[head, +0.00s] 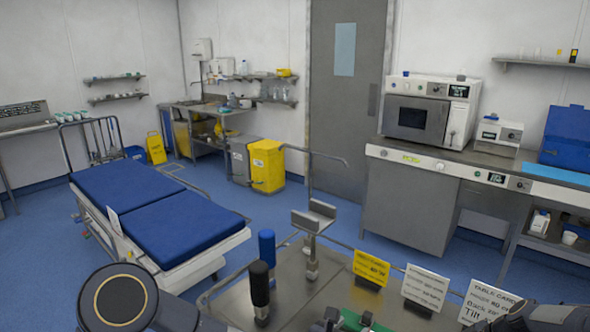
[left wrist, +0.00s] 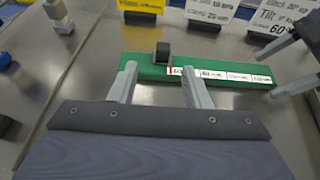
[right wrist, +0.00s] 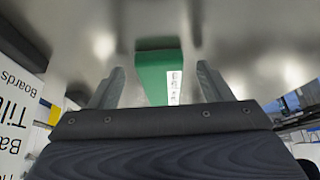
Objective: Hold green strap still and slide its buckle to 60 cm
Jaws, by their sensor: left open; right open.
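The green strap (left wrist: 140,68) lies on the metal table, with a white printed scale (left wrist: 225,76) along it. Its dark buckle (left wrist: 162,53) sits near the scale's left end, close to a red mark and a label that looks like 60. My left gripper (left wrist: 158,70) is open, its fingertips spread at the strap's near side to the left and right of the buckle, not closed on it. In the right wrist view, the strap's end (right wrist: 157,62) lies between the spread fingers of my open right gripper (right wrist: 160,72). The head view shows only a bit of the strap (head: 358,321).
Yellow (head: 371,268) and white (head: 426,287) sign cards stand behind the strap. A black-handled post (head: 260,285), a blue-handled post (head: 267,245) and a metal cradle (head: 313,217) stand on the table to the left. Bare metal (left wrist: 90,85) lies left of the strap.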

